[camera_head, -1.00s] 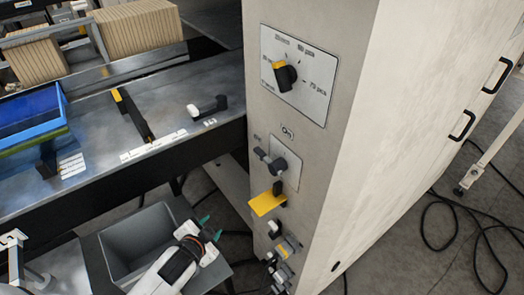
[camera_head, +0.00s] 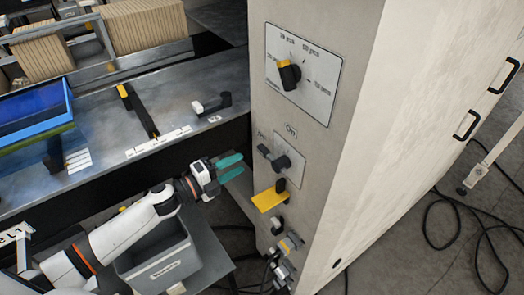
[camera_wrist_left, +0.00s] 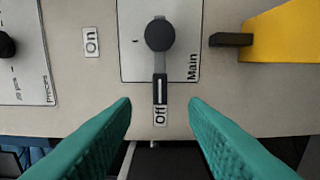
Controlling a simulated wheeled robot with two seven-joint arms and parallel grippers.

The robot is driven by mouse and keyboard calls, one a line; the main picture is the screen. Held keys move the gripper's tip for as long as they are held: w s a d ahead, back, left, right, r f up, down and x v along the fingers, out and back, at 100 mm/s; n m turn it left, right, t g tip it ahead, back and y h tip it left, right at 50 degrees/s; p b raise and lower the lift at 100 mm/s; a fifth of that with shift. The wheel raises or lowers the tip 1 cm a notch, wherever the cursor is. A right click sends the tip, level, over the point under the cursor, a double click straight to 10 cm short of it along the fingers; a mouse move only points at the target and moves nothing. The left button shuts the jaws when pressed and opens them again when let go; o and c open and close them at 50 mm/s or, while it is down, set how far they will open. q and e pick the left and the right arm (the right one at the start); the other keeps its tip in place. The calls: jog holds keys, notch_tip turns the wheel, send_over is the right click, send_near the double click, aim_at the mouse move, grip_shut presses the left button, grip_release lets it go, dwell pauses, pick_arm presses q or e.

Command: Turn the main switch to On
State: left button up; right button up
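The main switch (camera_head: 282,163) is a dark rotary handle on a pale plate on the cabinet's front face. In the left wrist view the main switch (camera_wrist_left: 160,36) has its lever pointing down to the "Off" label (camera_wrist_left: 160,115), beside the word "Main". The "On" label (camera_wrist_left: 91,42) is to the left of the plate there; in the head view the "On" label (camera_head: 291,131) is above the switch. My left gripper (camera_head: 238,166) is open and empty, its teal fingers apart and pointing at the panel, short of the lever. My right gripper is not in view.
A yellow tag (camera_head: 270,198) sticks out just below the switch. A larger dial (camera_head: 289,75) is above it, and several small controls (camera_head: 285,250) are below. A grey bin (camera_head: 160,262) stands under my left arm. The metal table (camera_head: 110,125) lies left of the cabinet.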

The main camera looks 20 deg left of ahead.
aim_at(261, 152)
pick_arm(q)
jog(key=x, duration=0.9)
jog(key=shift+w+d, duration=0.15)
jog(key=shift+w, duration=0.05)
jog(key=shift+c, duration=0.6)
grip_shut()
